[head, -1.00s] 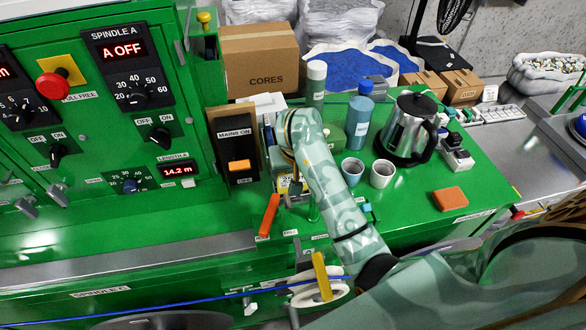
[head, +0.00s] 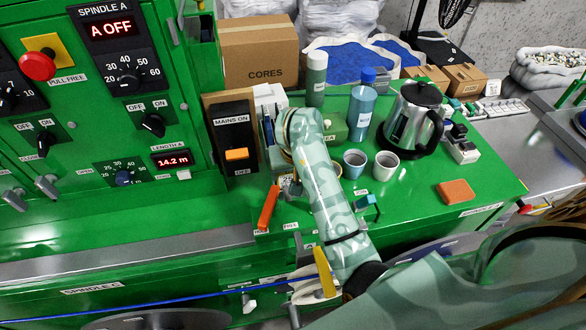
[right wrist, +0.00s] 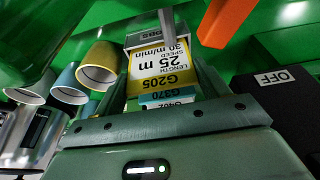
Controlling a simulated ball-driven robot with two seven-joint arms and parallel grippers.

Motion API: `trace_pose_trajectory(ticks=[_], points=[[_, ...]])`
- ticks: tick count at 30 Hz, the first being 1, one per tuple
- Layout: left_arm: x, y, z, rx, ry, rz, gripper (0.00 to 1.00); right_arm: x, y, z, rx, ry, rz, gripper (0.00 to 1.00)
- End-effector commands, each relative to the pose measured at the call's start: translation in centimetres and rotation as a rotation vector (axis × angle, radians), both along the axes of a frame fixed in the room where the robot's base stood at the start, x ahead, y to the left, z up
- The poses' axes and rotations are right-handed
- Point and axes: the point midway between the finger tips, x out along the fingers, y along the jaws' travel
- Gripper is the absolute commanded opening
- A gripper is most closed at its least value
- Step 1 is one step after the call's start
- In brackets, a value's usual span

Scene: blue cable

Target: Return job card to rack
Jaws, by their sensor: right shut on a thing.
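The yellow-and-white job card (right wrist: 160,66) reads 25 m, 30 m/min and G205 in the right wrist view. My right gripper (right wrist: 166,80) is shut on it, with a finger along each side. Just below its G205 edge show a blue card edge marked G370 (right wrist: 164,97) and a pale one marked G402 (right wrist: 168,104). A grey labelled piece (right wrist: 150,38), perhaps part of the rack, stands behind the card. I cannot tell how deep the card sits. In the head view my right arm mostly hides the gripper and card. My left gripper is out of view.
An orange lever (head: 269,208) and the MAINS ON switch box (head: 235,140) stand close by the gripper. Cups (head: 355,163), a blue bottle (head: 361,108) and a steel kettle (head: 413,122) stand to the right. An orange block (head: 457,191) lies on the clearer right bench.

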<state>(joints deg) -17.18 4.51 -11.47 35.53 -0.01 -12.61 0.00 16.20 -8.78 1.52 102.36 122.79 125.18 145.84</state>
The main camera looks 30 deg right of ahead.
Motion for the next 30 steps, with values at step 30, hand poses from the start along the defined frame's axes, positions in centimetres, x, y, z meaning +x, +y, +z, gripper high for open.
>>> trace_pose_trajectory(ticks=[30], points=[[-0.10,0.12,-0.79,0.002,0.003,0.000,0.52,0.02,0.05,-0.54,0.001,0.000,0.000,0.52]])
